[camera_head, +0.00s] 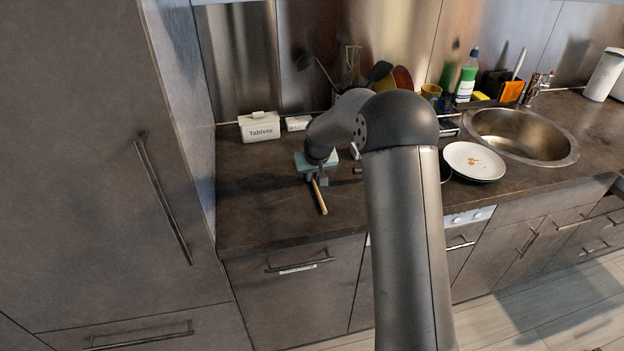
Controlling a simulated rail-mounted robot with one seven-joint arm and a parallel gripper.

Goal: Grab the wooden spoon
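The wooden spoon (320,198) shows as a light brown handle on the dark countertop, pointing toward the front edge. Its other end is hidden under my gripper (317,179). My gripper points down over the spoon's far end, with its small dark fingers beside the handle. I cannot tell whether the fingers touch the spoon or are closed on it. My arm hides part of the counter to the right.
A white Tablets box (260,127) stands at the back left. Utensils stand behind my arm. A white plate (473,161) with crumbs lies right, near the round sink (520,135). A tall cabinet (100,150) bounds the left. The front left counter is clear.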

